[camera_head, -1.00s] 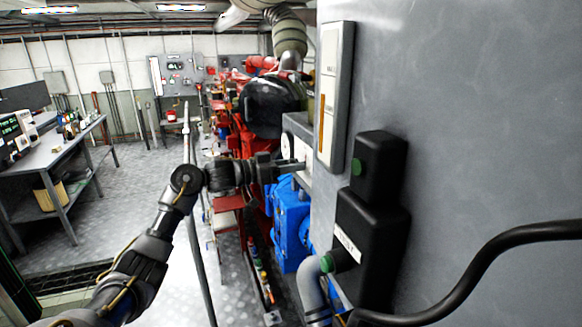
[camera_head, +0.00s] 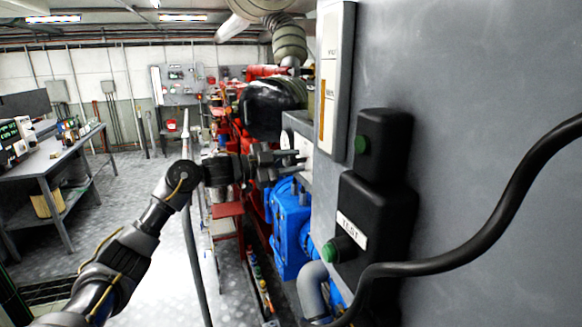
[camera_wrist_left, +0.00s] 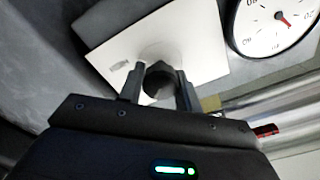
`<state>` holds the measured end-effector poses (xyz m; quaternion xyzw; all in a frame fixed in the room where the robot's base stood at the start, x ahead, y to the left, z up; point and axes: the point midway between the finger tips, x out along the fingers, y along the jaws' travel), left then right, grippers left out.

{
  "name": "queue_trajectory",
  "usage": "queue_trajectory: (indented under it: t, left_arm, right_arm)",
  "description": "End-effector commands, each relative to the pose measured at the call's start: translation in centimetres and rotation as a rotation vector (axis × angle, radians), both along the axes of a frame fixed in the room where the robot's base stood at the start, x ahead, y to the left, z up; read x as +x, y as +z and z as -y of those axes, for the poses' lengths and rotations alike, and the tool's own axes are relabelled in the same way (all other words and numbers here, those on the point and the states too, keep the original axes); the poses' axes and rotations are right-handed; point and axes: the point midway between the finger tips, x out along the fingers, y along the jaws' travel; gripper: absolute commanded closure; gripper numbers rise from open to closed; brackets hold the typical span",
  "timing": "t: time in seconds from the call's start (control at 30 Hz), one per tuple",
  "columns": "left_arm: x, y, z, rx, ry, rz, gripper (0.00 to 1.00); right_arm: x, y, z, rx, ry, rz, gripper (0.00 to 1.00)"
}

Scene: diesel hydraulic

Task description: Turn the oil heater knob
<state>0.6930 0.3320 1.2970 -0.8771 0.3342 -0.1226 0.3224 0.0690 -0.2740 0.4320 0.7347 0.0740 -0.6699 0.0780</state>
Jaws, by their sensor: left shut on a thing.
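The oil heater knob (camera_wrist_left: 158,80) is a small dark knob on a white plate (camera_wrist_left: 165,45) in the left wrist view. My left gripper (camera_wrist_left: 158,90) has its two fingers on either side of the knob, shut on it. In the head view my left gripper (camera_head: 290,163) reaches the side of a grey box, and the knob is hidden there by the fingers. My right gripper is not in view.
A round gauge (camera_wrist_left: 275,22) sits beside the plate. A grey cabinet wall (camera_head: 480,90) with black boxes (camera_head: 380,215) and a thick black cable (camera_head: 450,262) is close on the right. Blue machinery (camera_head: 290,225) is below the gripper. A workbench (camera_head: 50,160) stands at left.

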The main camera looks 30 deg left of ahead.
Motion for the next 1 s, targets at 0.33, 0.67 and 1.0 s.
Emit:
queue_trajectory:
  t: [0.33,0.67,1.0]
  left_arm:
    - [-0.01,-0.02,-0.03,0.095,0.001,0.086,0.89]
    - [-0.02,0.04,-0.01,0.110,0.000,0.100,0.89]
    - [-0.02,0.03,0.00,0.109,0.000,0.099,0.49]
  right_arm:
    - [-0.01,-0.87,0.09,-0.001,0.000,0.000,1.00]
    - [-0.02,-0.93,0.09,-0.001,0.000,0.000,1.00]
    - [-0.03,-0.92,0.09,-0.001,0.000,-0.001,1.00]
